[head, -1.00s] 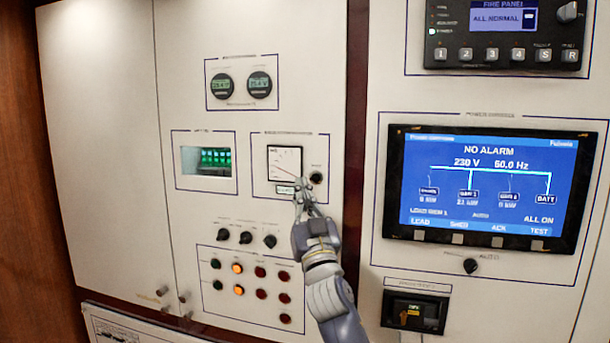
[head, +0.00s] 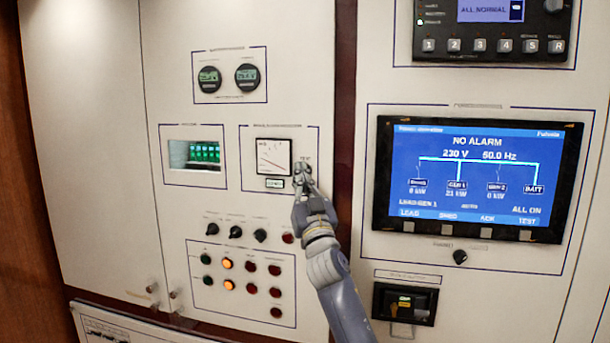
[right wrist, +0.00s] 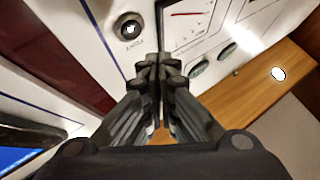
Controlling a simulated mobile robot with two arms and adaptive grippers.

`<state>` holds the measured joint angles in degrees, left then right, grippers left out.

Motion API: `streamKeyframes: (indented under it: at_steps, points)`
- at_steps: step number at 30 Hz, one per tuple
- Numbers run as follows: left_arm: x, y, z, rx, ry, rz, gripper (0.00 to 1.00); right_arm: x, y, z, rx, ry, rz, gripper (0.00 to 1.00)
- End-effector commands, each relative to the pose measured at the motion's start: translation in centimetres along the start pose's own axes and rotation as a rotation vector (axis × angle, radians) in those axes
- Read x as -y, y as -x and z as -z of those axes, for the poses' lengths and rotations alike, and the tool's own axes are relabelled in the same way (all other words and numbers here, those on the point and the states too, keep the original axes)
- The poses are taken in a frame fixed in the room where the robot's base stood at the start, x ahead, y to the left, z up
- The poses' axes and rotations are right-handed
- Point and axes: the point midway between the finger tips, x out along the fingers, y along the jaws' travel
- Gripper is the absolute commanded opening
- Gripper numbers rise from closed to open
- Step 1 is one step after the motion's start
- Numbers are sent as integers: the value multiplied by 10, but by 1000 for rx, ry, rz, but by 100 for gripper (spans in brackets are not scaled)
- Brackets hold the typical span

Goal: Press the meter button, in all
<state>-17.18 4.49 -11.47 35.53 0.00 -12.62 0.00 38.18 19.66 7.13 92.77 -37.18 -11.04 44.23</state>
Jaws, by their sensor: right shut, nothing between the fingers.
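The analog meter (head: 273,157) is a white square dial in a blue-outlined frame on the grey panel. In the right wrist view the button (right wrist: 130,28) shows as a dark ring with a bright centre, beside the meter face (right wrist: 190,20). My right gripper (head: 303,169) is shut and empty, just right of the meter. Its fingertips (right wrist: 160,62) appear beside the button in the wrist view; I cannot tell whether they touch the panel. My left gripper is not in view.
Two round gauges (head: 228,78) sit above the meter. Rotary switches (head: 236,232) and rows of indicator lamps (head: 228,264) lie below. A blue power screen (head: 475,178) is at right, with a black fire panel (head: 490,30) above it.

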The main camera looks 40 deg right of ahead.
Motion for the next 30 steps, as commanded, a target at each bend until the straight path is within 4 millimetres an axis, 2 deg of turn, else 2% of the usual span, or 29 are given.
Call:
streamKeyframes:
  at_steps: [9, 30]
  points:
    - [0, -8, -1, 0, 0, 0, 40, -12, -17, -12, -2, 0, 1, 0]
    - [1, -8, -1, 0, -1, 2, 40, -12, -18, -13, -1, 0, 1, 0]
